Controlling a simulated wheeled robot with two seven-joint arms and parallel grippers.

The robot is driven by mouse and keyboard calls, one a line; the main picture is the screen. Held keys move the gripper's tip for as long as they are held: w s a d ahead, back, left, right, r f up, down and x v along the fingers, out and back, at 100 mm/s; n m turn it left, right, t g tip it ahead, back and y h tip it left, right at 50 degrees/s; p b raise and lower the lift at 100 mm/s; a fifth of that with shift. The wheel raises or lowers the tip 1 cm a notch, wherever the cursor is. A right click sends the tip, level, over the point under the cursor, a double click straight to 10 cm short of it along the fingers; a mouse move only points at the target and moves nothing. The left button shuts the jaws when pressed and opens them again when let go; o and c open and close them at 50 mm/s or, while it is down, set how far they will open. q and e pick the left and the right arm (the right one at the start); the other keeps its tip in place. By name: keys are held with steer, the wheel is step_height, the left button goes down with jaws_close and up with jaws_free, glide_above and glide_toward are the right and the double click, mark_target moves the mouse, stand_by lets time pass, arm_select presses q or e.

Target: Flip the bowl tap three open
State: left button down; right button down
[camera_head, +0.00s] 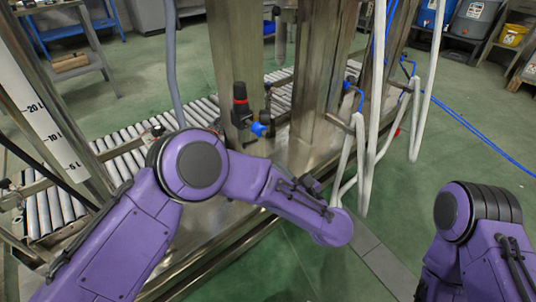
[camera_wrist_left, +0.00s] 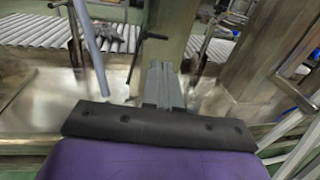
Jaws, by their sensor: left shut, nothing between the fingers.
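My left gripper (camera_wrist_left: 165,88) shows in the left wrist view with its grey fingers together and nothing between them. Just beyond the fingertips, a thin dark lever (camera_wrist_left: 153,36) on a rod stands to their upper left, and I see no clear contact. Other thin rods with handles stand to the left and right of it. I cannot tell which of these is bowl tap three. In the head view my left arm reaches across the metal frame, and its forearm hides part of the base. My right arm is at the lower right, with its gripper out of view.
A roller conveyor (camera_head: 125,145) runs behind the steel posts (camera_head: 238,55). A black fitting with a red top (camera_head: 240,105) and a blue knob (camera_head: 258,129) are near the posts. White hoses (camera_head: 375,130) hang to the right.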

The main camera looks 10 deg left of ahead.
arm_select(q)
steer(key=v, duration=0.3)
steer(key=shift+a, duration=0.1)
stand_by(0.3)
